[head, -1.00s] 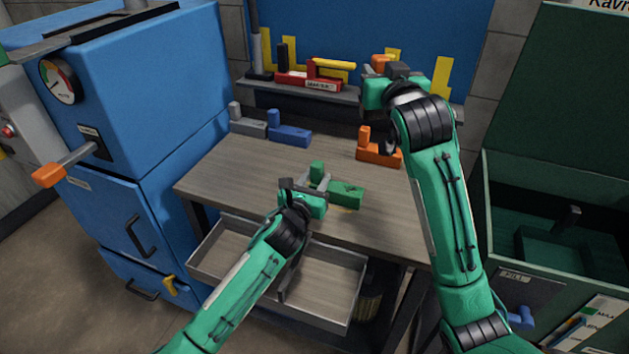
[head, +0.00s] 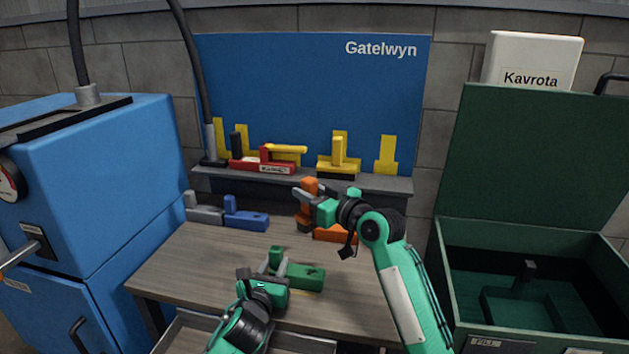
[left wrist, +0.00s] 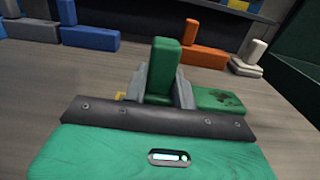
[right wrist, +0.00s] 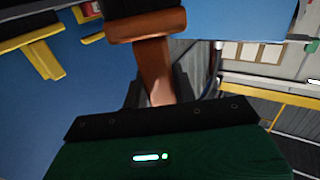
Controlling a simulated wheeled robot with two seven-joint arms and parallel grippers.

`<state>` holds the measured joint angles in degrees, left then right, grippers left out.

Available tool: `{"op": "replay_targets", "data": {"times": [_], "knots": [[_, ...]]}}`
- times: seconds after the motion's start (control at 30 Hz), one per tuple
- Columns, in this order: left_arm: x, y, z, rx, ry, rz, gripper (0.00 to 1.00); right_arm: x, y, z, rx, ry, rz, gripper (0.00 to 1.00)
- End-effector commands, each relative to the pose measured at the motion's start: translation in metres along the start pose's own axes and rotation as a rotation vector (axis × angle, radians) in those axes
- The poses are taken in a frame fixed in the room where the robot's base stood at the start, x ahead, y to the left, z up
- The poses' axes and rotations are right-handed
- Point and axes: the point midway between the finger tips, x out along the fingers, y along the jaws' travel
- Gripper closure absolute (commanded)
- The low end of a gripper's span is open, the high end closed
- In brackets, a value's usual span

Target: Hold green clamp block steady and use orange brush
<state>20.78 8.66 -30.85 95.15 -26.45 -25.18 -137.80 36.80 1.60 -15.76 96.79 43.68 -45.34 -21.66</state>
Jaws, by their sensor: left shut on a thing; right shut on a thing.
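The green clamp block (head: 305,277) is L-shaped and lies on the wooden bench. Its upright post (left wrist: 165,70) stands between my left gripper's fingers (left wrist: 163,90), which are shut on it. Dark specks show on the block's low part (left wrist: 215,98). In the head view, my left gripper (head: 274,264) is at the block's left end. My right gripper (head: 305,199) is shut on the orange brush (head: 309,186), held up in the air behind and above the block. In the right wrist view, the brush handle (right wrist: 155,70) sits between the fingers; its dark end is cut off at the top.
An orange block (head: 335,234) sits behind the green one. Blue (head: 246,220) and grey (head: 204,211) blocks stand at the back left. A shelf (head: 385,183) holds red and yellow items. A green open bin (head: 465,340) stands right; a blue machine (head: 100,160) stands left.

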Motion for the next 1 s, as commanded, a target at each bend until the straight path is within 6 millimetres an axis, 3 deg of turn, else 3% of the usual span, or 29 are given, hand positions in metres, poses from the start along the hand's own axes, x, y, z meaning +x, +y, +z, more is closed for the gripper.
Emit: {"op": "replay_targets", "data": {"times": [0.27,0.5,0.77,1.0], "knots": [[0.000,0.000,0.000,0.000,0.000,0.000,1.00,0.002,-0.005,0.022,0.004,0.000,-0.244,0.96],[0.000,0.000,0.000,0.000,0.000,0.000,1.00,-0.007,-0.004,0.026,-0.001,-0.001,-0.472,0.96],[0.000,0.000,0.000,0.000,0.000,0.000,1.00,-0.016,0.000,0.022,-0.001,0.001,-0.567,0.96],[0.000,0.000,0.000,0.000,0.000,0.000,1.00,-0.017,0.001,0.033,0.001,0.000,-0.571,0.96]]}}
